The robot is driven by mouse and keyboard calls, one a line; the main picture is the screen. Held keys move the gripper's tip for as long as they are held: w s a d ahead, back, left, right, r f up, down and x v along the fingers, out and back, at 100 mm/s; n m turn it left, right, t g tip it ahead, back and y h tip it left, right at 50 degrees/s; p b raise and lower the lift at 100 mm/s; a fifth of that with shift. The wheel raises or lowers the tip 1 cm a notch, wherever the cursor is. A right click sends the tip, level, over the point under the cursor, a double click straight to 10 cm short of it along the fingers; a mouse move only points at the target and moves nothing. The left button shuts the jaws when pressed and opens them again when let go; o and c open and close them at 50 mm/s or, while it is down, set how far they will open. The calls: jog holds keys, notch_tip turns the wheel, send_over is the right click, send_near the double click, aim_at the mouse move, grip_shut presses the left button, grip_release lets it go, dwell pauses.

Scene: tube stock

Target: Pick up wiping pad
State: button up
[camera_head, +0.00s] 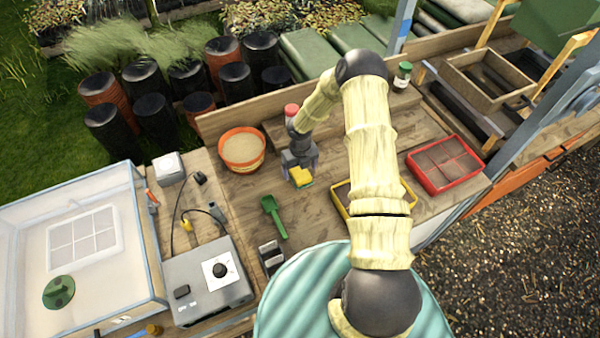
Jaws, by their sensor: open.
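The wiping pad (301,176), a small yellow block with a green edge, shows on the wooden bench near its middle. My gripper (299,168) is right at the pad, pointing down over it from the back. Its jaws are open. The gripper hides the far part of the pad, and I cannot tell whether the fingers stand around the pad or touch it.
An orange pot (241,149) of sand stands left of my gripper, and a green scoop (273,215) lies in front. A yellow tray (342,201) is partly behind my arm; a red tray (446,164) is farther right. A grey box (208,281) stands front left.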

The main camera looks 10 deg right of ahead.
jog(key=shift+f+p, duration=0.35)
jog(key=shift+f, duration=0.95)
jog(key=c, duration=1.1)
